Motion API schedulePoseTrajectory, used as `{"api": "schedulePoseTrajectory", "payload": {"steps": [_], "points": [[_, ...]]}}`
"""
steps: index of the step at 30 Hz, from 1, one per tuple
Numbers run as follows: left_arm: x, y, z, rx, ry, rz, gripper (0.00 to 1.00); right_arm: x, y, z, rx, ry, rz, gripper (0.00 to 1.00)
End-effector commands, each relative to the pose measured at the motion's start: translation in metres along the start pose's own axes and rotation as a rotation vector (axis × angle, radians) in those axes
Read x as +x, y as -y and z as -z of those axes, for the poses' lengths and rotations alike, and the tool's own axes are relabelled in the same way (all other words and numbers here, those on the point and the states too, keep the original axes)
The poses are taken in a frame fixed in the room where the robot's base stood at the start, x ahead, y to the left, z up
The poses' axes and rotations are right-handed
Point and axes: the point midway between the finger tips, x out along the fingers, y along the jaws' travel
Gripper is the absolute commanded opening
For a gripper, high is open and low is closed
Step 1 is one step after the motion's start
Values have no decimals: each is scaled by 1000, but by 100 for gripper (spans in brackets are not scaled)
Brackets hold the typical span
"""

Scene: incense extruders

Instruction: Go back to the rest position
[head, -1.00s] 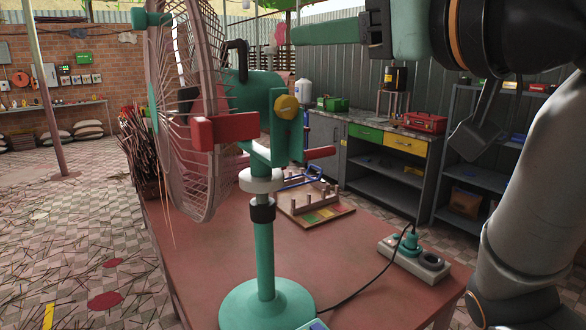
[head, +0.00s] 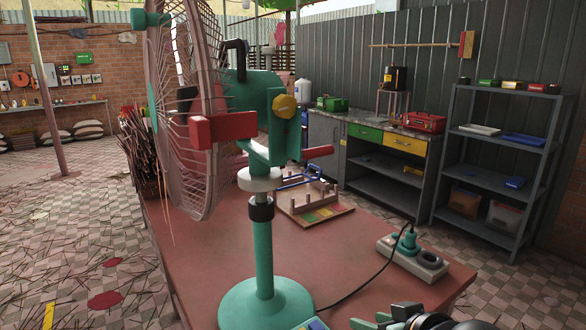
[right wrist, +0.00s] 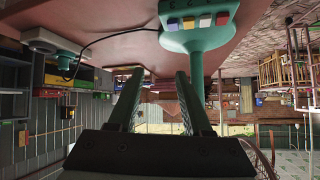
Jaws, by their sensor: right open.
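My right gripper (head: 370,322) shows at the bottom edge of the head view, right of the fan's base and mostly cut off. In the right wrist view, which is upside down, the right gripper (right wrist: 158,74) has its two fingers apart with nothing between them. The green standing fan (head: 265,245) with a pinkish wire cage is on the red table. Its base with coloured buttons (right wrist: 197,20) shows beyond the fingers in the right wrist view, apart from them. My left gripper is in neither view.
The red table (head: 210,260) also holds a socket block (head: 412,258) with a plugged cable and a wooden pegged rack (head: 315,208). A workbench (head: 385,165) and a grey shelf (head: 495,160) stand behind.

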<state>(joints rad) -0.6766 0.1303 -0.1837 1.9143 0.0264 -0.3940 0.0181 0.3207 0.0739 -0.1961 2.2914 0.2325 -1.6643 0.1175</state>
Motion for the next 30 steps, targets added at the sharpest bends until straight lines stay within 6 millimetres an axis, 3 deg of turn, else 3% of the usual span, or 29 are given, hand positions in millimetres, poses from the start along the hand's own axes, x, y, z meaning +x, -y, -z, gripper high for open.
{"api": "schedulePoseTrajectory", "payload": {"steps": [1,5,9,15,21,30], "points": [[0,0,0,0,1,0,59,5,-5,-32,15,56,-15,50],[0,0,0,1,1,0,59,7,-14,-106,36,180,-54,50],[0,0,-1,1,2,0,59,-4,-22,-181,48,314,-97,50],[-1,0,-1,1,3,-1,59,-33,-26,-264,47,477,-142,50],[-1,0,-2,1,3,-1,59,-68,-26,-327,33,617,-174,50],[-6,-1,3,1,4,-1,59,-2,-21,-336,22,393,-134,50]]}}
